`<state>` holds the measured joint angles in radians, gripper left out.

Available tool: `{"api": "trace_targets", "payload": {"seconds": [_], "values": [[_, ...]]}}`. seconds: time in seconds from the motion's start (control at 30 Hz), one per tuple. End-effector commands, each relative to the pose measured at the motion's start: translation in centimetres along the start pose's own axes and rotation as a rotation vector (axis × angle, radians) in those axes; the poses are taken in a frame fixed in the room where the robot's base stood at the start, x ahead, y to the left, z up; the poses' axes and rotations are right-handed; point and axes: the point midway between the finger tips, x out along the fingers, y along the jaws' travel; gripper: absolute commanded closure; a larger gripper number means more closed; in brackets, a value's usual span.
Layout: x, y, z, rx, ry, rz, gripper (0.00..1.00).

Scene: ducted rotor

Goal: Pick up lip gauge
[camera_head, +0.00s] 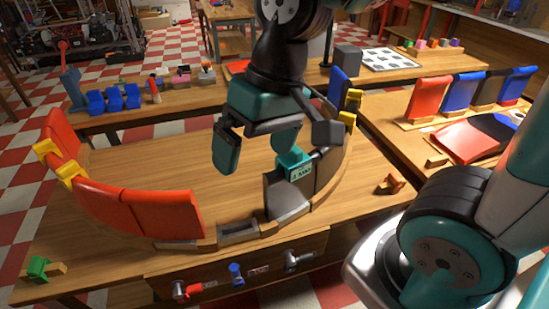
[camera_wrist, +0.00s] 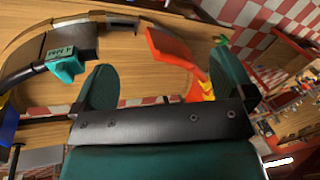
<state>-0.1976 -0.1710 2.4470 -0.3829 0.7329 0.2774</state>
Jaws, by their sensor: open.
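A teal block with a small label, which looks like the lip gauge (camera_head: 299,170), sits at the top edge of the dark grey segments on the right of the ring. It also shows at the left of the wrist view (camera_wrist: 68,66), with a dark bar beside it. My gripper (camera_head: 256,150) is open and empty above the inside of the ring, to the left of the gauge. In the head view my right finger overlaps the gauge's upper part.
Red curved panels (camera_head: 155,207) with yellow clips form the ring's left side; dark grey segments (camera_head: 288,193) form its right. A blue panel (camera_head: 338,88) stands behind. A green clamp (camera_head: 40,268) lies front left. The table inside the ring is clear.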

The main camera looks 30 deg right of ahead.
Motion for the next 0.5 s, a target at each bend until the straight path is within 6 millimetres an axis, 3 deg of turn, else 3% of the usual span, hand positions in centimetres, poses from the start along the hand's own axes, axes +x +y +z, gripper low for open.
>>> {"api": "trace_targets", "payload": {"seconds": [0.03, 0.1, 0.2, 0.33, 0.4, 0.5], "values": [[-0.2, 2.4, -2.5, 0.200, 0.005, 0.036, 0.00], [-0.3, 6.4, -5.5, 0.522, 0.023, 0.092, 0.00], [-0.3, 12.6, -8.8, 0.962, 0.063, 0.164, 0.00], [0.0, 19.4, -11.0, 1.415, 0.122, 0.237, 0.00], [0.1, 21.9, -11.4, 1.579, 0.148, 0.263, 0.00], [0.6, 23.9, -11.6, 1.712, 0.172, 0.283, 0.00]]}}
